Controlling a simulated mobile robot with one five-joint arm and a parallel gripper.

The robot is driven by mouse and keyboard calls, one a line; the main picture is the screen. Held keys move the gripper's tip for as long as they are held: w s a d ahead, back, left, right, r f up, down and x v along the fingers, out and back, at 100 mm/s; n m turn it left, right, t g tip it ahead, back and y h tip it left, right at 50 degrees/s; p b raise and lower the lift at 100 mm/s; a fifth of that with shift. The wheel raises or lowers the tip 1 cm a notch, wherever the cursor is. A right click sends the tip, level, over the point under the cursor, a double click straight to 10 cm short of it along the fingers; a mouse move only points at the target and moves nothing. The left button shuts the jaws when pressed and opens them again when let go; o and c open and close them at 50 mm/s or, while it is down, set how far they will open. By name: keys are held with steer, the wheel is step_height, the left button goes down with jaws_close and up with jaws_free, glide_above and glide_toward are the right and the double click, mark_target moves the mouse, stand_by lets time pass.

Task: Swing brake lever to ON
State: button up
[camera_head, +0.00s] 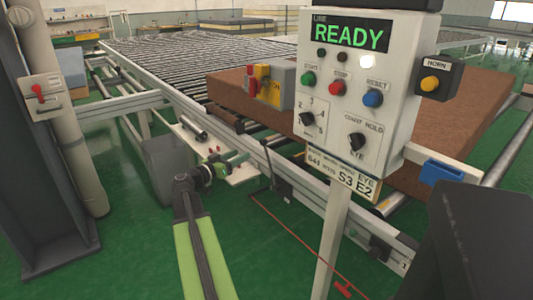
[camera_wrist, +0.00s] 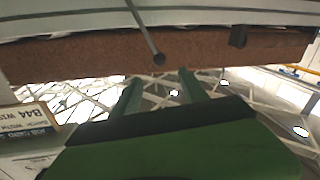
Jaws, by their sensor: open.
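A thin dark lever with a round knob (camera_head: 265,168) stands at the side of the conveyor frame, beside a small bracket, in the head view. I take it to be the brake lever; no ON mark can be read beside it. In the wrist view, the rod and knob (camera_wrist: 158,58) show just beyond and between my fingertips. My green gripper (camera_head: 243,163) is just left of the lever in the head view. In the wrist view my gripper (camera_wrist: 160,77) has its two fingers apart, with nothing held. Contact with the knob cannot be told.
The control panel (camera_head: 345,80) reads READY and stands on a white post right of my gripper. A brown mattress (camera_head: 450,130) lies on the conveyor behind it. A grey box with red and yellow parts (camera_head: 272,85) sits by the panel. A red-handled switch (camera_head: 40,93) is at left.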

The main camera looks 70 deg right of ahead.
steer(key=x, duration=1.7)
steer(key=shift+d, duration=0.2)
steer(key=shift+r, duration=0.1)
jaws_close()
steer(key=shift+w, duration=0.15)
